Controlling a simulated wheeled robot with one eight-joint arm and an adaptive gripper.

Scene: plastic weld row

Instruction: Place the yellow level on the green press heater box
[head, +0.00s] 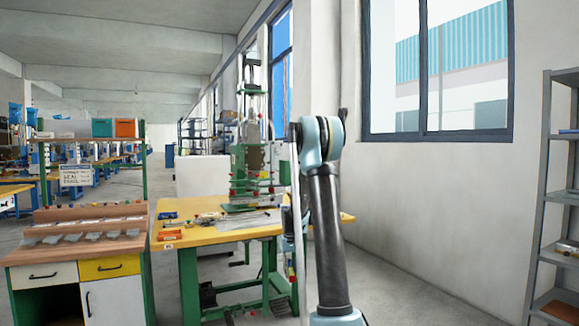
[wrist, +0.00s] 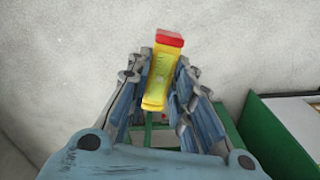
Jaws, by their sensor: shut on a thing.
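The yellow level (wrist: 158,82), with a red end, is between the fingers of my gripper (wrist: 161,64) in the wrist view. The gripper is shut on it and the red end sticks out beyond the fingertips. The green press (head: 247,168) stands at the back of a yellow-topped table in the head view. Green-edged parts with a pale top (wrist: 268,138) show at the lower right of the wrist view; I cannot tell whether they are the heater box. In the head view my arm hides the gripper and the level.
The yellow table (head: 215,233) carries small tools, an orange-red item (head: 170,235) and a pale sheet. A wooden-topped cabinet (head: 75,245) stands to its left, and a grey shelf (head: 545,200) at the far right. A pale wall (wrist: 70,50) fills the wrist background.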

